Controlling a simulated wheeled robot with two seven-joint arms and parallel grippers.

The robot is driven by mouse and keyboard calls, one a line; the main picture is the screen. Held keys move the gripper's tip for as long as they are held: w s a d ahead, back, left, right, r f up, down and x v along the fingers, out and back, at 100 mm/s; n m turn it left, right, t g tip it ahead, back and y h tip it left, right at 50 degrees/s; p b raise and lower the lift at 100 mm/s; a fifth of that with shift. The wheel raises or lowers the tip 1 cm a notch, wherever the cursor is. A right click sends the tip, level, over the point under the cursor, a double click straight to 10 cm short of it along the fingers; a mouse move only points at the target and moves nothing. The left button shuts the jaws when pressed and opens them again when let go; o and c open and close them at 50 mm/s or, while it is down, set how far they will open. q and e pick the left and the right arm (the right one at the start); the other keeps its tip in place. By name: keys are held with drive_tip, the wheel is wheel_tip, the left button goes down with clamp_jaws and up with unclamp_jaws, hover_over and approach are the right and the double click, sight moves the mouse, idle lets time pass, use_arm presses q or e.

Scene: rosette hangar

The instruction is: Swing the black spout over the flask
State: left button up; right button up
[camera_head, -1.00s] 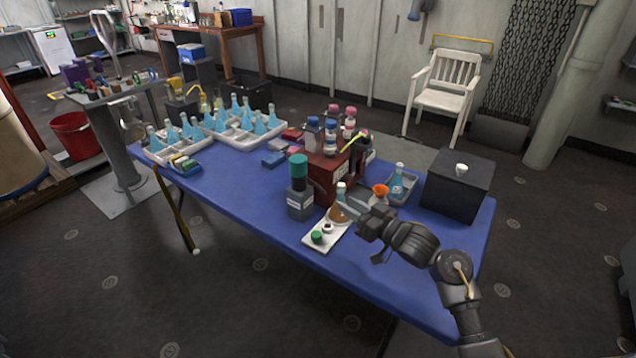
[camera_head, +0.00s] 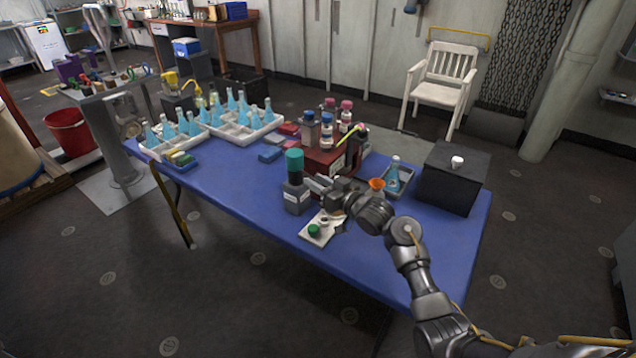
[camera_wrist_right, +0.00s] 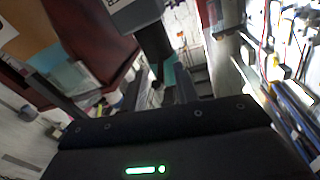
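My right gripper (camera_head: 318,185) reaches in from the right, low over the table's front, just right of the dark bottle with a teal cap (camera_head: 294,162). Its fingers look apart with nothing between them; in the right wrist view, the fingers (camera_wrist_right: 158,92) show a gap. That bottle's grey body (camera_wrist_right: 135,13) is near the top there. A red-brown stand (camera_head: 325,161) with several bottles and a yellow-green tube is behind the gripper. I cannot clearly pick out the black spout. My left gripper is not in view.
An orange funnel (camera_head: 376,184) and a blue flask (camera_head: 393,175) in a grey tray are right of my gripper. A black box (camera_head: 450,185) stands at the table's right end. White trays (camera_head: 240,140) of blue flasks are at the back left. The blue table's (camera_head: 225,205) front left is clear.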

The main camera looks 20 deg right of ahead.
clamp_jaws()
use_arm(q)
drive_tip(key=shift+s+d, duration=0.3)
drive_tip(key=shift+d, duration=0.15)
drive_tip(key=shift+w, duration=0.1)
use_arm(e)
drive_tip(key=shift+d, duration=0.1)
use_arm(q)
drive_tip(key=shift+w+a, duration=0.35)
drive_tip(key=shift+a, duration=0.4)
